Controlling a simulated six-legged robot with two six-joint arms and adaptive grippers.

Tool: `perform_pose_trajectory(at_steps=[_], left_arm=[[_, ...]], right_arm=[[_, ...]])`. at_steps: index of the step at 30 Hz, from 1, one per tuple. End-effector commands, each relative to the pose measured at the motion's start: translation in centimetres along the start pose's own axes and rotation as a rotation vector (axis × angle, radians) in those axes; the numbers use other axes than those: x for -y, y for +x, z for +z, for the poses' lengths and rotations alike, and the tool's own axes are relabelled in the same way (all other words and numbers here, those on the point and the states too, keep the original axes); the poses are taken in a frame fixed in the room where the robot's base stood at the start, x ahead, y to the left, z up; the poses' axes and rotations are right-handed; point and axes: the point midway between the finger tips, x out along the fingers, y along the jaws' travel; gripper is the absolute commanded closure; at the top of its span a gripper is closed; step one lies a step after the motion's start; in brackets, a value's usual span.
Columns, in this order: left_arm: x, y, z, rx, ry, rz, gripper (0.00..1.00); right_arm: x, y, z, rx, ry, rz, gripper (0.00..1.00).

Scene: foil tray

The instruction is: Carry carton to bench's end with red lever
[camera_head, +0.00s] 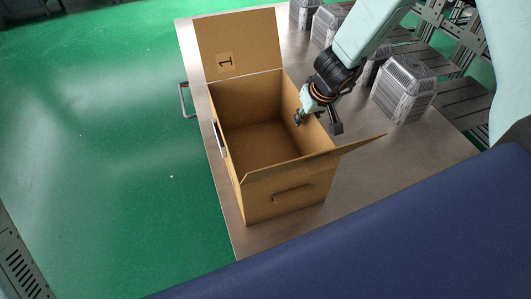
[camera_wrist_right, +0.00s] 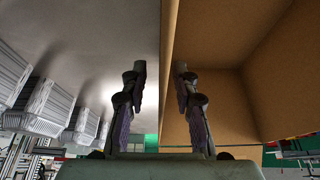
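The carton (camera_head: 286,208) is an open, empty brown box on the metal bench (camera_head: 390,150). My right gripper (camera_head: 318,124) is at the carton's right wall, with one finger inside and one outside. In the right wrist view the wall's edge (camera_wrist_right: 167,60) runs between the two spread fingers (camera_wrist_right: 160,75), with a visible gap on the outer side. A small reddish-grey lever (camera_head: 184,101) sits at the bench's left edge. My left gripper is not in view.
Several grey ribbed housings (camera_head: 404,88) stand along the bench's right and far side, close to my right arm. Green floor (camera_head: 100,130) lies open to the left. Metal racks (camera_head: 440,35) stand at the upper right.

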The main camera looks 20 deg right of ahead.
Motion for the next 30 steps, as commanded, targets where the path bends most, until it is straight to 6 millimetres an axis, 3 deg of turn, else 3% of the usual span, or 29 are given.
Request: perform_pose_trajectory(at_steps=[11, 21, 30], left_arm=[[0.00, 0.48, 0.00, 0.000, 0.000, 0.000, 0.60], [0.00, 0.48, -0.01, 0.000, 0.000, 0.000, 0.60], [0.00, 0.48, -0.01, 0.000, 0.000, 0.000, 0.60]], right_arm=[[0.01, 0.73, -0.10, -0.001, 0.001, -0.001, 0.71], [-0.01, 0.73, -0.08, -0.001, 0.001, 0.000, 0.99], [-0.01, 0.72, -0.08, -0.001, 0.001, -0.001, 1.00]])
